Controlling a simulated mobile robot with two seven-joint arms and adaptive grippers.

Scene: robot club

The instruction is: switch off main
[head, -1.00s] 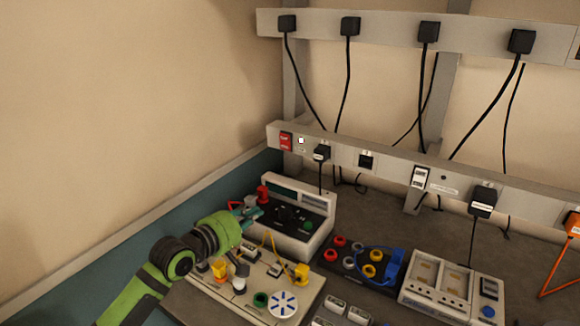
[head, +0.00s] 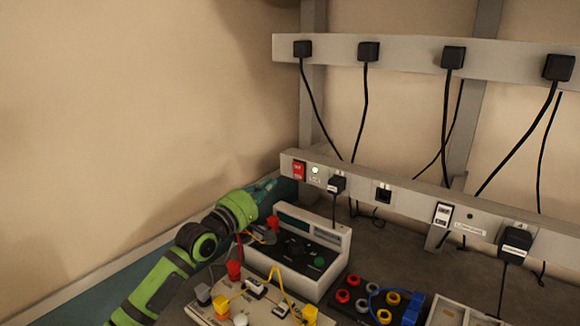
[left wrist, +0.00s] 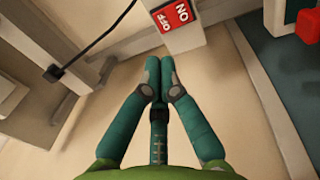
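The main switch is a red rocker (head: 299,170) at the left end of the lower grey rail in the head view. In the left wrist view the red switch (left wrist: 173,15) shows at the top edge, with ON and OFF lettering. My left gripper (head: 270,186) is just left of and below the switch, apart from it. In the left wrist view my left gripper (left wrist: 160,70) has its fingertips together, with nothing between them. My right gripper is out of view.
Black plugs, including one (head: 337,185) right of the light, sit on the rails with cables hanging. The wall left of the switch is clear.

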